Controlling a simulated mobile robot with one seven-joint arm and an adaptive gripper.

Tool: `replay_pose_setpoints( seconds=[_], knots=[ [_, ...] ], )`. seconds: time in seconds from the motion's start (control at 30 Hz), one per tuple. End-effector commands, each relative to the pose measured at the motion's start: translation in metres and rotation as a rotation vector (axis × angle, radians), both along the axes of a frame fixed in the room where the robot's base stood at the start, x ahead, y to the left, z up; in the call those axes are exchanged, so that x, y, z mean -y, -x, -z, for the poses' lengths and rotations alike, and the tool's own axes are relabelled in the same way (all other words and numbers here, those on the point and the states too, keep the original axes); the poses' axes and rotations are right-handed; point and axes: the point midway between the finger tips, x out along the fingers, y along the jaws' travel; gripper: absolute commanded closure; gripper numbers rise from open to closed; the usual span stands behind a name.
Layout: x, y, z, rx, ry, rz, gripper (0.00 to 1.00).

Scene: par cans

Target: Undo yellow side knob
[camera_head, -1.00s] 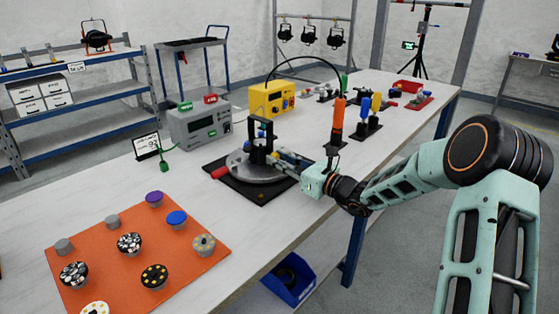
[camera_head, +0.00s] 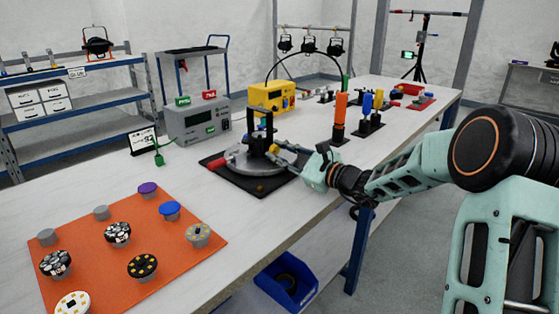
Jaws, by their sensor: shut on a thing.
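A black upright yoke (camera_head: 262,128) stands on a round grey turntable (camera_head: 240,161) with a red handle (camera_head: 218,164), on a black base plate (camera_head: 262,187). My gripper (camera_head: 276,150) reaches in from the right at the yoke's lower right side. Its fingers are shut on a small yellow thing there, which looks like the yellow side knob (camera_head: 273,148). The fingers hide most of the knob, so its seating and thread cannot be seen.
An orange mat (camera_head: 120,235) with several knobs and lenses lies at front left. A grey tester (camera_head: 198,120) and a yellow box (camera_head: 270,97) stand behind the turntable. An orange-handled tool (camera_head: 340,108) stands upright behind my wrist. The table's front edge runs beneath my arm.

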Motion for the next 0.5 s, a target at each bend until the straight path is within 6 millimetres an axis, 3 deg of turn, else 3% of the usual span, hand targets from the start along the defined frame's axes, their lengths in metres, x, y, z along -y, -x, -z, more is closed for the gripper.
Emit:
replay_pose_setpoints(
  seconds=[0.5],
  knots=[
    [-0.0004,0.0001,-0.0003,0.061,0.048,-0.001,1.00]
  ],
)
